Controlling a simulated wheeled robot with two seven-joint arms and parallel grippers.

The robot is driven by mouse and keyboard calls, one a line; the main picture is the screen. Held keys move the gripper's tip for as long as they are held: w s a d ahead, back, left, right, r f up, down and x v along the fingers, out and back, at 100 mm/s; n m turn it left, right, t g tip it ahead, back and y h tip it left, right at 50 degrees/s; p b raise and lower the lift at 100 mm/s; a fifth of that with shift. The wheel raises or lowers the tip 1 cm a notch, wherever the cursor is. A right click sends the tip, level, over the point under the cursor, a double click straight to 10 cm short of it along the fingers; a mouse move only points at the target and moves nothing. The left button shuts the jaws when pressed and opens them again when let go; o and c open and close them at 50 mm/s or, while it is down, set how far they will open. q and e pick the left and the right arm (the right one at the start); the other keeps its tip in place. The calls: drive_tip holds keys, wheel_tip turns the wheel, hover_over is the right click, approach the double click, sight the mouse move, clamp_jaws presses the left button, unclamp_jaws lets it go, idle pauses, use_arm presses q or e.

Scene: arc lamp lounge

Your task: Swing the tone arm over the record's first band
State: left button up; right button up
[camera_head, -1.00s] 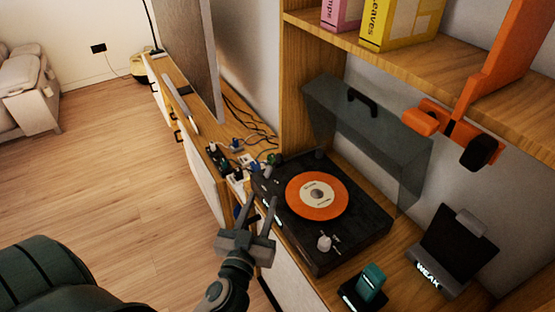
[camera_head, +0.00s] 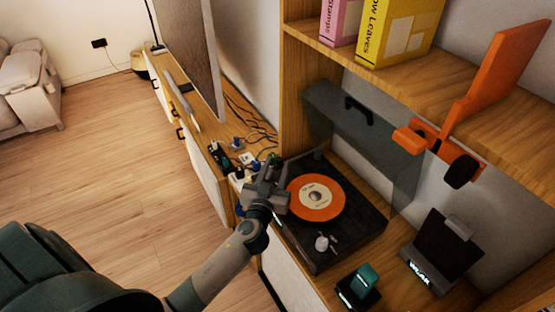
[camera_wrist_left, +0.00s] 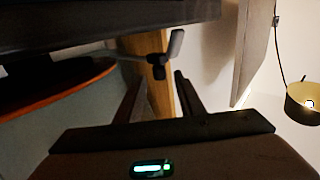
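The turntable (camera_head: 345,240) is a dark box on the wooden cabinet, with an orange record (camera_head: 330,208) on it and its smoky lid (camera_head: 365,130) raised. My left gripper (camera_head: 274,172) is at the turntable's left edge, beside the record. In the left wrist view its two fingers (camera_wrist_left: 158,88) stand apart with nothing between them. Beyond the fingertips is a thin grey rod with a small end piece (camera_wrist_left: 174,45), which looks like the tone arm; no contact shows. The record's orange rim (camera_wrist_left: 60,88) shows at the left there. My right gripper is not in view.
Cables and plugs (camera_head: 240,150) lie on the cabinet behind the gripper. A pale knob (camera_head: 321,243) stands at the turntable's front corner. A teal-topped device (camera_head: 363,280) and a black stand (camera_head: 440,250) are to the right. An orange clamp (camera_head: 440,145) hangs from the shelf above.

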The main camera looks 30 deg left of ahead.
use_arm(q)
drive_tip(key=shift+x, duration=0.8)
clamp_jaws()
